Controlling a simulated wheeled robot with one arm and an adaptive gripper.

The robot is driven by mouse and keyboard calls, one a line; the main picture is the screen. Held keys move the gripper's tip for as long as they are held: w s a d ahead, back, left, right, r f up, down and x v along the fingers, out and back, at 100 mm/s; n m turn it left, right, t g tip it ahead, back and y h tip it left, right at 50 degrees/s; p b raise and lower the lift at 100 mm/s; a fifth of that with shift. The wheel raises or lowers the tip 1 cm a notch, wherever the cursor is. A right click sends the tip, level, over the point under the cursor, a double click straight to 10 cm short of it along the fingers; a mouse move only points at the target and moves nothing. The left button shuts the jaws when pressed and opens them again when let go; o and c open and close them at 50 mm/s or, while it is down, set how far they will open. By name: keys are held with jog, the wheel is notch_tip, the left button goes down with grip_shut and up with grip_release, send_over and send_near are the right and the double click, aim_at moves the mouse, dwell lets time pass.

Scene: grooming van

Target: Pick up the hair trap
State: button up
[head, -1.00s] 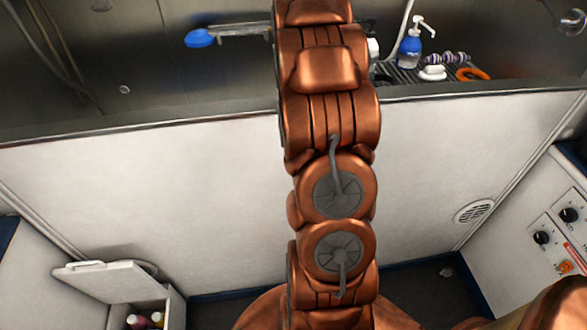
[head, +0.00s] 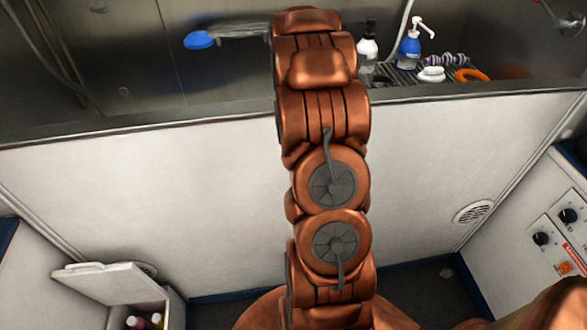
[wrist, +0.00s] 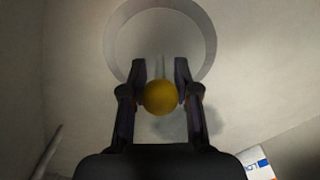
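In the wrist view a yellow ball-shaped knob (wrist: 160,97) sits between the two fingers of my gripper (wrist: 160,88). The fingers are drawn in close, one against each side of it. A thin pale stem runs from behind the knob toward a round pale grey ring (wrist: 205,30) farther off. I take the knob and stem for the hair trap; whether the ring belongs to it or to the drain I cannot tell. In the head view my arm hides the gripper and the hair trap.
A blue-ended tool (head: 199,40) is on the tub's back wall. The tub's front rim (head: 180,122) crosses below. A lidded bin (head: 112,280) is lower left.

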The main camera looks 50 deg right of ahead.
grip_shut()
